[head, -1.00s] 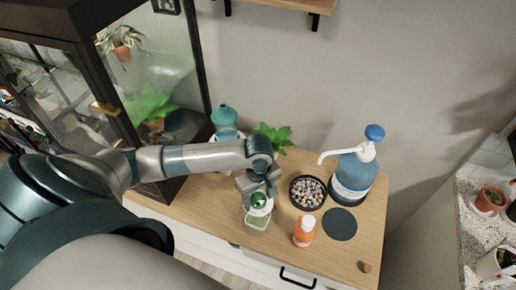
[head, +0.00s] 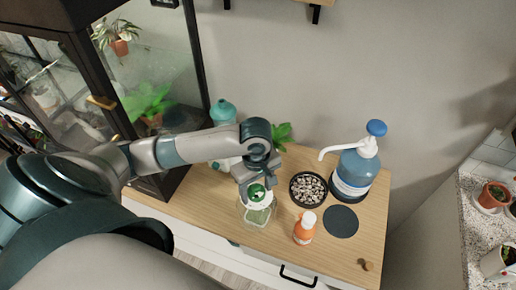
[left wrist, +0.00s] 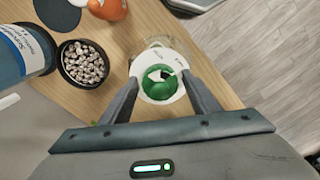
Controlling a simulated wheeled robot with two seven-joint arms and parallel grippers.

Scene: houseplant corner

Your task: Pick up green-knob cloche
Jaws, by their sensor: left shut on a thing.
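The green-knob cloche (head: 257,215) is a clear glass cover with a green knob (head: 256,192) on top, at the wooden cabinet's front edge in the head view. In the left wrist view its green knob (left wrist: 160,80) sits on a white labelled disc (left wrist: 157,91) between the fingers. My left gripper (head: 257,184) is over the cloche, shut on its knob from above. Whether the glass rim touches the wood I cannot tell. My right gripper is not in view.
On the wooden top (head: 290,243) stand an orange bottle (head: 304,231), a black dish of pebbles (head: 308,188), a dark round mat (head: 341,222) and a blue pump bottle (head: 355,174). A glass plant cabinet (head: 150,75) rises at left. A teal bottle (head: 223,112) stands behind my arm.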

